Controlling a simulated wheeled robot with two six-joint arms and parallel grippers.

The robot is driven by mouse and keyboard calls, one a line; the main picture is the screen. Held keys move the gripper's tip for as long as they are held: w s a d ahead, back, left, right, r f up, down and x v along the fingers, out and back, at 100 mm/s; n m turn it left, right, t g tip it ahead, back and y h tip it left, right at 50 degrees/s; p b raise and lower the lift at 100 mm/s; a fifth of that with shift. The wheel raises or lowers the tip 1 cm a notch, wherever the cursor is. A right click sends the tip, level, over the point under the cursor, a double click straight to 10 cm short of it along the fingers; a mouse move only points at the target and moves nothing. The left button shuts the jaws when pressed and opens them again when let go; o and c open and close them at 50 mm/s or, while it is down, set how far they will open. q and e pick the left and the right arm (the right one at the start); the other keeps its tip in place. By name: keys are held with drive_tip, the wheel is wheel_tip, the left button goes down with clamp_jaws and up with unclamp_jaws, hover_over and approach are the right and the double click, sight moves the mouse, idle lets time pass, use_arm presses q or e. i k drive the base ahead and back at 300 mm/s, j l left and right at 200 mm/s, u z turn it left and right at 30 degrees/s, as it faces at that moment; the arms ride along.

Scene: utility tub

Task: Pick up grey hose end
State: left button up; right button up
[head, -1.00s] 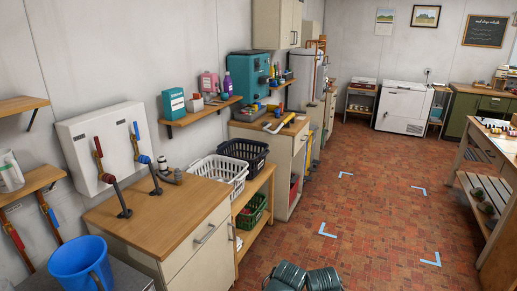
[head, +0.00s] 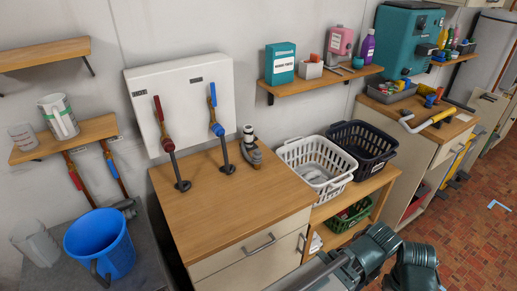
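Another dark grey piece (head: 126,207) lies behind the blue bucket, partly hidden. The red-handled valve (head: 163,125) and blue-handled valve (head: 216,120) stand in front of a white wall box, with dark pipes reaching the counter.
A blue bucket (head: 100,245) stands on the grey surface at lower left. A white basket (head: 318,166) and a black basket (head: 362,148) sit right of the counter, with a green basket (head: 348,217) below. The counter's front is clear. Open brick floor (head: 470,225) lies at right.

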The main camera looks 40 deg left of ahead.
sight(256, 160)
drive_tip(key=i+u, duration=0.65)
drive_tip(key=i, duration=0.2)
